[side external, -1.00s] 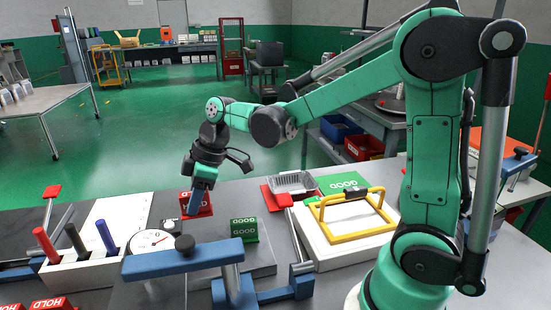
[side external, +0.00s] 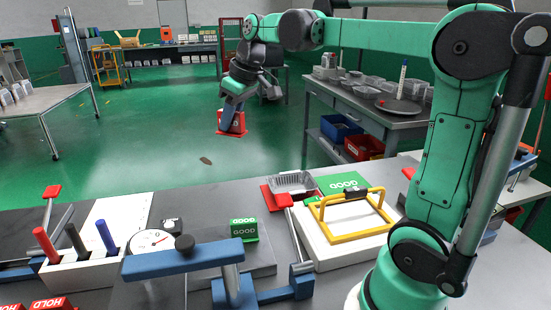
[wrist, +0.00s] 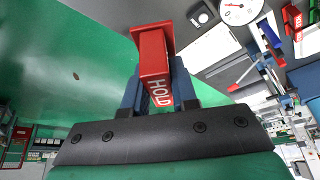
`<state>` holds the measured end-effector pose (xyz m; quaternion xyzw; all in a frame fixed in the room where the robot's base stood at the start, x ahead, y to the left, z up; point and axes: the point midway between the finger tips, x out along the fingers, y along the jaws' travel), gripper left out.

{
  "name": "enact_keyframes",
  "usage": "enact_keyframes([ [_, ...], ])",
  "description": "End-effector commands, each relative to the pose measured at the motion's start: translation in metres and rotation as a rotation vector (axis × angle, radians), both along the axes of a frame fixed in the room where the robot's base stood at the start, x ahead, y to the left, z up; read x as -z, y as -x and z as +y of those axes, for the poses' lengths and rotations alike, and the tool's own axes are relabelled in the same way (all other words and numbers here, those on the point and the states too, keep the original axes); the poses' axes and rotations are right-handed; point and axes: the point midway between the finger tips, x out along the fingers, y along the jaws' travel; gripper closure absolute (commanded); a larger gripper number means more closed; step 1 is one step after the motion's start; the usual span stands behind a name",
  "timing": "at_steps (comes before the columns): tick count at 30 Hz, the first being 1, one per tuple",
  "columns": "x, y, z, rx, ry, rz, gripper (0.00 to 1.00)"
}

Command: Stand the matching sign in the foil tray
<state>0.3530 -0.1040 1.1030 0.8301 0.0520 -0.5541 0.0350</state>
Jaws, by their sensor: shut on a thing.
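My gripper (side external: 229,111) is shut on a red sign (side external: 234,127) and holds it high above the table's far side. In the wrist view the sign (wrist: 152,52) sits between my blue fingers, with the white word HOLD on its face. The clear, shiny foil tray (side external: 292,184) lies low on the table, right of and below the held sign. It looks empty. A red piece (side external: 267,198) shows at the tray's left edge and a green panel marked GOOD (side external: 343,183) at its right. A green GOOD sign (side external: 244,229) stands on a grey plate.
A yellow-handled frame (side external: 345,227) on a white block and a red-tipped clamp (side external: 285,200) stand near the tray. A blue clamp (side external: 185,260), a dial gauge (side external: 150,239) and a white pen holder (side external: 82,268) are in front. Red HOLD signs (side external: 50,304) lie bottom left.

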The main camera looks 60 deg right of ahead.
Motion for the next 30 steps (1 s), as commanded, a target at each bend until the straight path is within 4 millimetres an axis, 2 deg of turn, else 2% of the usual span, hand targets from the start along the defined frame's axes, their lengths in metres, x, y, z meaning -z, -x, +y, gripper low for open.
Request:
enact_keyframes([
  [1, 0.002, 0.005, -0.027, 0.139, 0.002, -0.001, 1.00],
  [3, 0.004, 0.015, -0.061, 0.336, 0.002, 0.000, 1.00],
  [6, 0.007, 0.030, -0.102, 0.579, 0.003, -0.001, 1.00],
  [9, 0.009, 0.045, -0.130, 0.755, 0.001, -0.001, 1.00],
  [11, 0.009, 0.051, -0.141, 0.828, 0.002, 0.000, 1.00],
  [14, 0.013, 0.057, -0.151, 0.896, 0.002, 0.000, 1.00],
  [17, 0.027, 0.058, -0.154, 0.915, 0.000, 0.001, 1.00],
  [30, 0.134, 0.058, -0.153, 0.911, 0.000, 0.001, 1.00],
])
